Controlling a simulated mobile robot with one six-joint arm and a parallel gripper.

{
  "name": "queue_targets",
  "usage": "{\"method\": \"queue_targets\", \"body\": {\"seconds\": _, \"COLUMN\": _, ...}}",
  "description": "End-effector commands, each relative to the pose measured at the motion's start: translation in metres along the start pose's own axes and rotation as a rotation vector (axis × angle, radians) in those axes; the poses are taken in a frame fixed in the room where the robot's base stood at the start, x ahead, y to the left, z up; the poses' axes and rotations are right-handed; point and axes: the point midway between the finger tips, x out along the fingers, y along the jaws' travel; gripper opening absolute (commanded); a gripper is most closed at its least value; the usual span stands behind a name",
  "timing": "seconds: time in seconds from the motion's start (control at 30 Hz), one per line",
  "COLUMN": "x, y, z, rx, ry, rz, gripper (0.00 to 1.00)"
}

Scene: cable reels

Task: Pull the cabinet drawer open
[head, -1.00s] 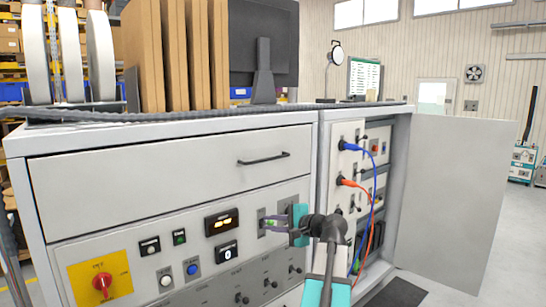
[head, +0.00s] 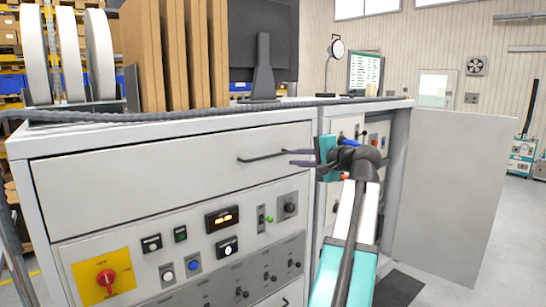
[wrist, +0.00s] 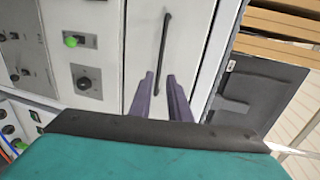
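The cabinet drawer (head: 150,170) is a wide light-grey front at the top of the cabinet, and it is closed. Its black bar handle (head: 262,157) sits right of the drawer's middle. My gripper (head: 290,157) is at the handle's right end in the head view, fingers pointing left. Whether a finger touches the handle I cannot tell.
Below the drawer is a control panel with a red knob (head: 106,277) on a yellow plate and several switches. An open cabinet door (head: 450,195) stands at the right. Reels (head: 68,55), brown boards (head: 190,55) and a monitor (head: 262,50) stand on top.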

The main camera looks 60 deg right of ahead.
Motion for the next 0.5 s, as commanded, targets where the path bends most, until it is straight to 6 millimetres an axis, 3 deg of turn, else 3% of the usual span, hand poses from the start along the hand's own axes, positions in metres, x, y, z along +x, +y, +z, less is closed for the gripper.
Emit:
{"method": "queue_targets", "body": {"seconds": 0.27, "x": 0.004, "y": 0.0, "z": -0.001, "rx": 0.001, "ry": 0.0, "rz": 0.0, "gripper": 0.17}}
{"method": "queue_targets", "body": {"seconds": 0.5, "x": 0.025, "y": 0.0, "z": -0.001, "rx": 0.001, "ry": -0.001, "rz": 0.001, "gripper": 0.17}}
